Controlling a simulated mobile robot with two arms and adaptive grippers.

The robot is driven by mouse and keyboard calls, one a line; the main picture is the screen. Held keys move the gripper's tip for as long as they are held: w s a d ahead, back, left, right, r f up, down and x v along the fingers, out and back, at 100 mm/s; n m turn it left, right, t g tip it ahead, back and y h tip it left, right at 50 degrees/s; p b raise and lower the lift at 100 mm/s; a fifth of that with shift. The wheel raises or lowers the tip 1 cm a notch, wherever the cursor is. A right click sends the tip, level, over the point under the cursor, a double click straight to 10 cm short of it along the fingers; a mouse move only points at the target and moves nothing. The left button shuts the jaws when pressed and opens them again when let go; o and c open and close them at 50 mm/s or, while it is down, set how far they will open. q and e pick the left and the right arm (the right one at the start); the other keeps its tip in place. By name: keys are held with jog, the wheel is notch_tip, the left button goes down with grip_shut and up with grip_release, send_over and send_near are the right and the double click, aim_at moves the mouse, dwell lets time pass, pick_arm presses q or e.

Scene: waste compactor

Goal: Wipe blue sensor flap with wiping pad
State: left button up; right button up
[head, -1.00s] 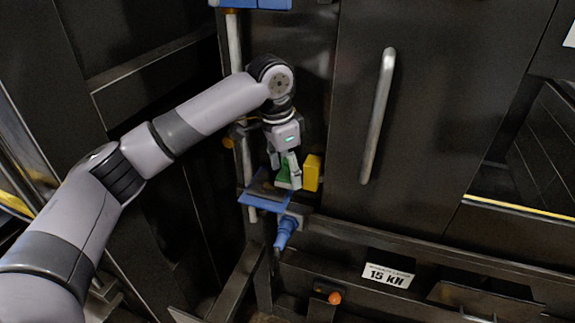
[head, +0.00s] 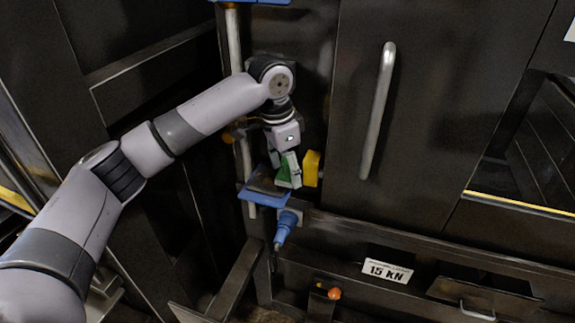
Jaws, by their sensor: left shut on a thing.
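The blue sensor flap (head: 264,198) sticks out from the dark machine front near the middle of the head view, with a dark patch on its upper face. My left gripper (head: 284,160) points down just above the flap's right part. It is shut on the wiping pad (head: 289,171), which shows green with a pale edge. The pad is tilted and sits at or just above the flap; I cannot tell whether they touch. The gripper's fingers are partly hidden by the pad. My right gripper is not in view.
A yellow block (head: 312,168) stands close to the right of the pad. A blue connector (head: 285,228) hangs below the flap. A door with a long metal handle (head: 377,110) is to the right. An orange knob (head: 334,293) and a 15 KN sign (head: 387,271) are lower down.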

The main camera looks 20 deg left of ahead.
aim_at(272, 177)
pick_arm(q)
jog(key=shift+f, duration=0.45)
jog(key=shift+a, duration=0.1)
jog(key=shift+w+a, duration=0.1)
jog(key=shift+a, duration=2)
